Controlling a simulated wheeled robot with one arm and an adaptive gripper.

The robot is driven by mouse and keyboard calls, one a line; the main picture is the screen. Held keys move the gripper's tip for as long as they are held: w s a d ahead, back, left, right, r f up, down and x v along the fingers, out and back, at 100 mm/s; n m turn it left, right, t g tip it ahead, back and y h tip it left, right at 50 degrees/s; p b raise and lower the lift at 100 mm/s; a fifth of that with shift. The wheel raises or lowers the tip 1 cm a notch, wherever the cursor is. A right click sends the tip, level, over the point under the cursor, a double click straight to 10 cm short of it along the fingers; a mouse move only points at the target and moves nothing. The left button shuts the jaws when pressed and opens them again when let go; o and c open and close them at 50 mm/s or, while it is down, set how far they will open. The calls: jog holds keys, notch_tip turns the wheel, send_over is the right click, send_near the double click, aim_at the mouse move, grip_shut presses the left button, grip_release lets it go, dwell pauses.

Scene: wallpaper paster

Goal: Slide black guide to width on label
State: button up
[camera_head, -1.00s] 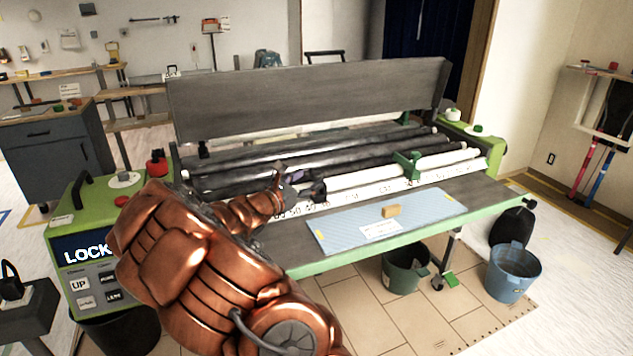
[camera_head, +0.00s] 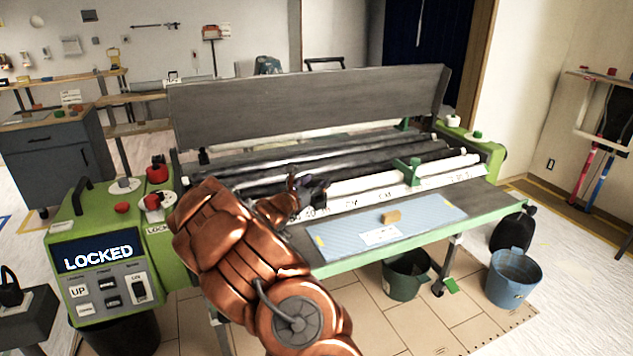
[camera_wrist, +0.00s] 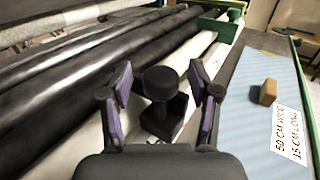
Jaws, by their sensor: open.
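The black guide, a dark block with a round knob (camera_wrist: 161,82), sits on the white scale bar of the paster in the wrist view. My gripper (camera_wrist: 160,98) is open, with one purple-padded finger on each side of the guide; I cannot tell whether either pad touches it. In the head view my gripper (camera_head: 296,184) is at the left part of the bar, and my arm hides part of that area. The label (camera_wrist: 290,138) reads "50 CM WIDE 15 CM LONG"; it also shows on the blue sheet in the head view (camera_head: 381,235).
A green guide (camera_head: 408,171) stands farther right on the rollers. A tan block (camera_head: 391,216) lies on the blue patterned sheet (camera_head: 436,210). The green console (camera_head: 98,257) at left shows "LOCKED". Long black rollers (camera_wrist: 62,98) run beside the bar.

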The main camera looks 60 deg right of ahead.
jog(key=shift+d, duration=0.25)
jog(key=shift+c, duration=0.3)
grip_shut()
